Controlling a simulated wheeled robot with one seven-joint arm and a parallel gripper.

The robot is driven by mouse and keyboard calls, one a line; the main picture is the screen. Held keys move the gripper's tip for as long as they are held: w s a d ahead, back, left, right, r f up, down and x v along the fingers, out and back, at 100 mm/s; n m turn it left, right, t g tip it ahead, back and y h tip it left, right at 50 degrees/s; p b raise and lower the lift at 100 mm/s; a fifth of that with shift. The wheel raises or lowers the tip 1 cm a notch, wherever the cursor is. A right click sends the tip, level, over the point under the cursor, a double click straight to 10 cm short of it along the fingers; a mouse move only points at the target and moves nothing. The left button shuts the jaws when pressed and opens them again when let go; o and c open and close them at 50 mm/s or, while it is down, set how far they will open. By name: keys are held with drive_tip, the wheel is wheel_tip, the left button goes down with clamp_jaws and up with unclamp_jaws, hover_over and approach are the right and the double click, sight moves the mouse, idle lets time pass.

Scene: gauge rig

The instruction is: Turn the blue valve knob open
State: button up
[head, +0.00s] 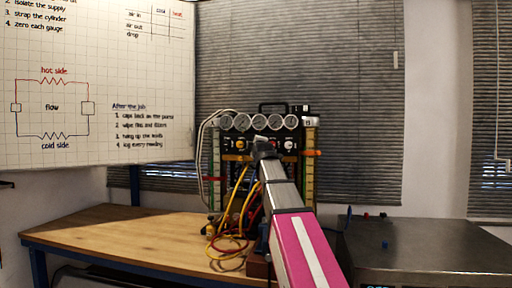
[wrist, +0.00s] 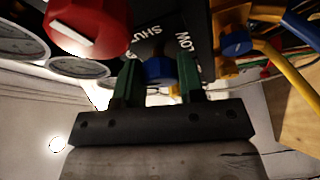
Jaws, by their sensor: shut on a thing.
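The blue valve knob (wrist: 158,70) shows in the wrist view between the two green fingers of my gripper (wrist: 160,82). The fingers are shut on it, one on each side. Its face and pointer are mostly hidden, so I cannot tell how far it is turned. In the head view my gripper (head: 264,148) reaches the front panel of the gauge rig (head: 309,150) and hides the blue knob. White lettering on the dark panel (wrist: 200,30) is partly readable as "SHU" and "LOW".
A red knob (wrist: 88,25) and round gauges (wrist: 80,67) sit close beside my gripper. Yellow and red hoses (head: 229,225) hang in front of the rig. A wooden bench (head: 120,235) lies left and a dark metal worktop (head: 430,245) right.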

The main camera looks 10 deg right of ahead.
drive_tip(key=shift+n+g, duration=0.8)
drive_tip(key=shift+n, duration=1.4)
drive_tip(key=o, duration=0.9)
drive_tip(key=shift+s, duration=0.15)
drive_tip(key=s, duration=1)
drive_tip(key=shift+s+r, duration=0.3)
drive_tip(key=shift+r, duration=0.1)
